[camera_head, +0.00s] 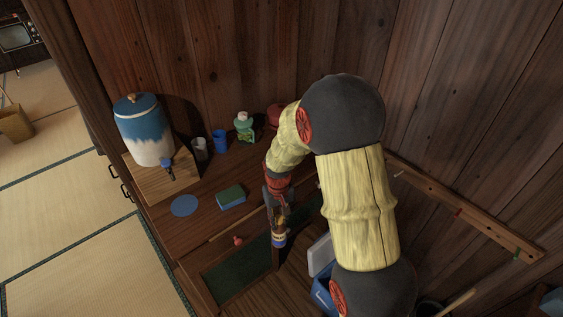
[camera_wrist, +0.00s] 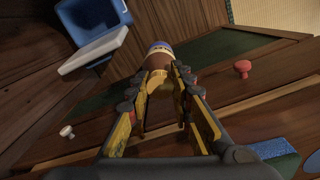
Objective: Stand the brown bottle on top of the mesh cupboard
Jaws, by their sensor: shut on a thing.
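The brown bottle (camera_head: 279,239), with a pale and blue label, hangs below my gripper (camera_head: 279,212). In the wrist view, my gripper (camera_wrist: 164,88) is shut on the upper part of the brown bottle (camera_wrist: 152,66); its far end points away from the camera. The mesh cupboard (camera_head: 213,226) has a wooden top and dark green mesh in its front, with a red knob (camera_head: 238,240). The bottle appears in front of the mesh, off the cupboard's top. Its exact gap from the front cannot be told.
On the top are a blue disc (camera_head: 184,205), a sponge (camera_head: 231,197), a blue cup (camera_head: 220,141), a grey cup (camera_head: 200,149), a green-white bottle (camera_head: 243,127) and a dispenser (camera_head: 145,130) on a wooden stand. A blue box (camera_wrist: 97,22) stands beside the cupboard front.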

